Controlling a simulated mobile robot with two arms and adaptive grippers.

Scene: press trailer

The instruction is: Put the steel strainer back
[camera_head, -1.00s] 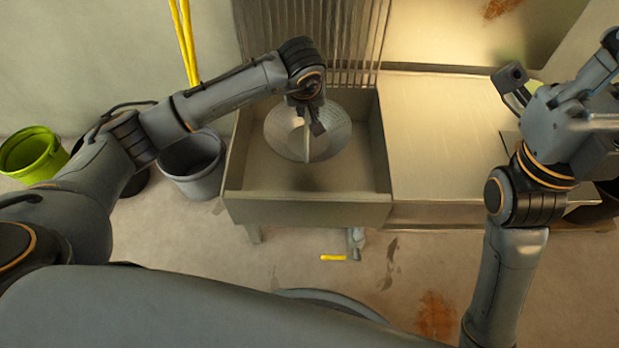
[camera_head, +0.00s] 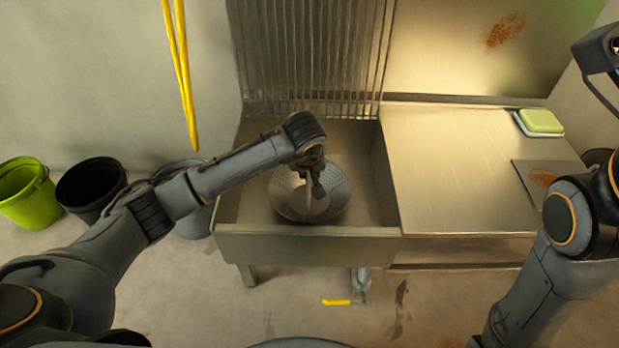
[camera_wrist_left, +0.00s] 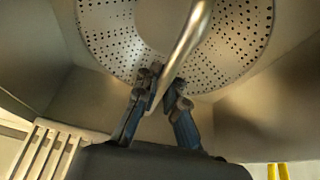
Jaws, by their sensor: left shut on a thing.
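The steel strainer (camera_head: 335,192) is a round perforated bowl with a metal handle bar. In the head view it is inside the steel sink basin (camera_head: 300,243); I cannot tell whether it touches the bottom. My left gripper (camera_head: 318,190) comes from above and is shut on the strainer's handle. In the left wrist view the gripper's two fingers (camera_wrist_left: 160,100) close around the handle bar (camera_wrist_left: 182,52), with the perforated bowl (camera_wrist_left: 110,35) behind it. My right arm is at the right edge of the head view, and its gripper is outside the picture.
A ribbed steel panel (camera_head: 310,55) stands behind the basin. A flat steel counter (camera_head: 455,165) adjoins it on the right, with a green sponge-like block (camera_head: 541,121) and a dark board (camera_head: 545,178). Green (camera_head: 27,190) and black (camera_head: 90,188) buckets stand on the floor at left.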

